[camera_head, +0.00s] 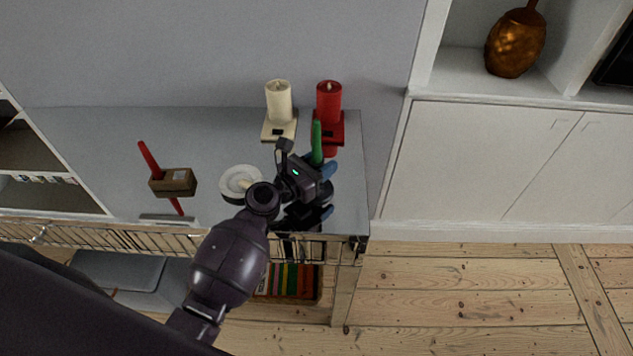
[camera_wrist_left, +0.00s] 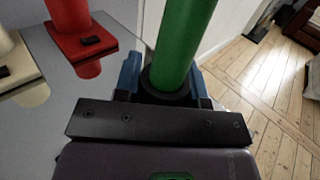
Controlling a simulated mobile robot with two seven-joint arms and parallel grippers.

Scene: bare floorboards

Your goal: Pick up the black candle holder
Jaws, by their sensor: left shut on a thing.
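The black candle holder (camera_wrist_left: 168,96) is a dark round cup around the foot of a green candle (camera_wrist_left: 180,45) in the left wrist view. My left gripper (camera_wrist_left: 165,84) is shut on the holder, with a blue fingertip on each side of it. In the head view the green candle (camera_head: 317,142) rises just beyond my left gripper (camera_head: 327,191), near the right end of the grey cabinet top (camera_head: 348,190). The gripper mostly hides the holder there, and I cannot tell whether it touches the top. My right gripper is not in view.
A red candle (camera_head: 329,101) and a cream candle (camera_head: 279,102) stand behind on square holders. A white round dish (camera_head: 238,181) sits left of my gripper. A brown block (camera_head: 173,183) with red sticks lies farther left. White cupboards (camera_head: 490,160) stand to the right.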

